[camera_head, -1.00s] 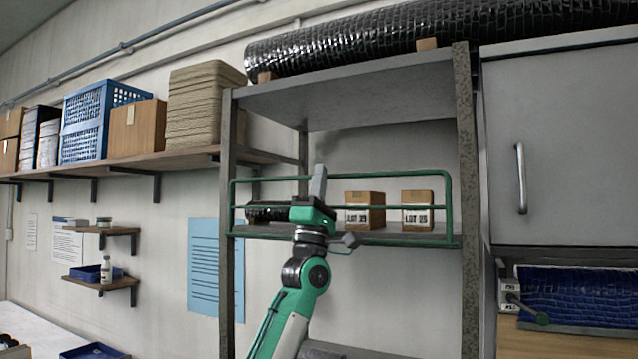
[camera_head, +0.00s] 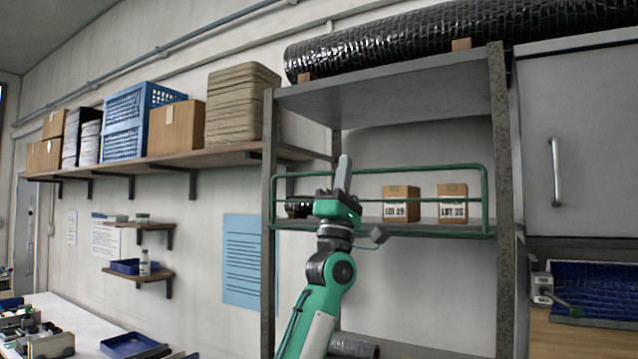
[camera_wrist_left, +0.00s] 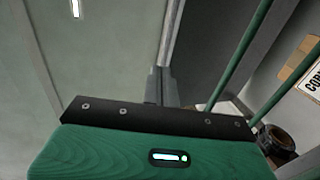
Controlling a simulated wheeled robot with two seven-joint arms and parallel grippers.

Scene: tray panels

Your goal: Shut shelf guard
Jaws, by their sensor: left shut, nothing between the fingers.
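The shelf guard (camera_head: 430,167) is a green tube frame with several rails. It stands across the front of the middle board of a grey metal shelf unit and looks upright or nearly so; its exact tilt is hard to tell. My left gripper (camera_head: 343,172) is shut and empty, fingers pointing up, in front of the guard's left part and hiding some of it. In the left wrist view the shut fingers (camera_wrist_left: 160,88) point away from me, and green guard rails (camera_wrist_left: 243,50) run to their right, apart from them. My right gripper is out of view.
Two labelled cartons (camera_head: 401,204) (camera_head: 452,203) and a dark coil (camera_head: 297,209) sit behind the guard. Shelf posts (camera_head: 502,200) flank it. A black roll (camera_head: 400,42) lies on top. A grey cabinet (camera_head: 590,140) stands right; a loaded wall shelf (camera_head: 180,160) is left.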

